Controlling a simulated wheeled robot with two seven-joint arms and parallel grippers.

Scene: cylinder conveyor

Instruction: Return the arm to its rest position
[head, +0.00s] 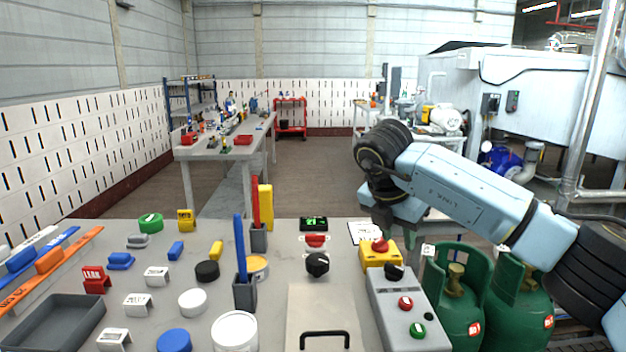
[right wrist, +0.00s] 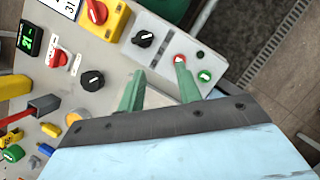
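My right arm (head: 465,190) is light blue with black joints. It reaches in from the right of the head view and is raised over the right part of the bench. In the right wrist view my right gripper (right wrist: 157,72) shows two green fingers spread apart with nothing held between them. They hang above the bench near the grey control box, clear of its buttons as far as I can tell. My left arm and gripper are not in view.
The bench (head: 285,235) carries a grey control box (head: 393,308), a yellow emergency-stop box (head: 379,255), black knobs, pen holders and several caps and blocks. A grey tray (head: 52,325) lies at left. Green gas cylinders (head: 459,318) stand right of the bench. Open floor lies behind.

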